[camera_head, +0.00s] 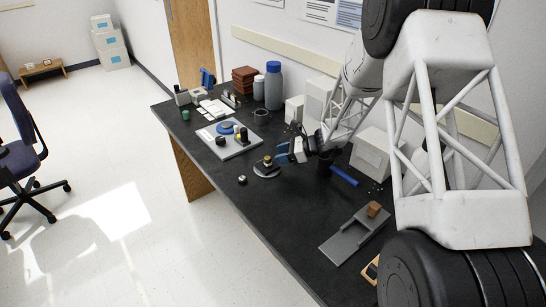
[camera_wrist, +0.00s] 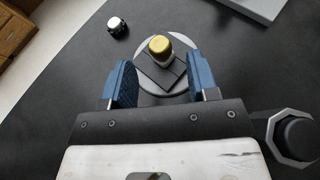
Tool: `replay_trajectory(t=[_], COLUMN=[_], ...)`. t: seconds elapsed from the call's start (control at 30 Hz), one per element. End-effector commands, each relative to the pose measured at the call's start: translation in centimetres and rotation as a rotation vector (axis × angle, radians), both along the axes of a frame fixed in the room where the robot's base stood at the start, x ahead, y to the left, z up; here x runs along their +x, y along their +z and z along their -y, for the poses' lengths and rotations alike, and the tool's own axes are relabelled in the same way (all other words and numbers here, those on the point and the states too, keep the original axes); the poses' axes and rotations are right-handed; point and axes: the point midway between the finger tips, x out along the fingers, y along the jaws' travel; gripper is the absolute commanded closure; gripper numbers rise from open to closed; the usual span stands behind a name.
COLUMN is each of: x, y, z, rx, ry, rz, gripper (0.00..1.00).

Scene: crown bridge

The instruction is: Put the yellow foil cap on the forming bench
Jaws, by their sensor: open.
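The yellow foil cap (camera_head: 267,159) stands upright on a dark square pad on a round grey base. My gripper (camera_head: 290,155) is just to the right of the cap in the head view. In the wrist view my gripper (camera_wrist: 161,78) is open, with its blue fingers at either side and the cap beyond them, apparently untouched. I cannot tell for sure which fixture is the forming bench.
A grey board (camera_head: 232,143) with a blue disc and dark pieces lies behind the round base. A small black-and-silver piece (camera_head: 242,180) stands left of it; it also shows in the wrist view (camera_wrist: 117,27). A grey stepped fixture (camera_head: 345,243) lies front right. Bare bench lies between.

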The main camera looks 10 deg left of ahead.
Motion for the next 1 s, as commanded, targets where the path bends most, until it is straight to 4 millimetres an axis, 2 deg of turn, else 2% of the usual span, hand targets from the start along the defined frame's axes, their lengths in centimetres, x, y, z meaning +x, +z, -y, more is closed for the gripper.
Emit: replay_trajectory(t=[0.1, 0.27, 1.0], x=[0.0, 0.0, 0.0], y=[0.4, 0.7, 0.7], z=[1.1, 1.8, 1.8], rx=[0.000, 0.000, 0.000], ry=[-0.001, 0.001, 0.001], rz=[-0.001, -0.001, -0.001], gripper=[0.46, 0.46, 0.46])
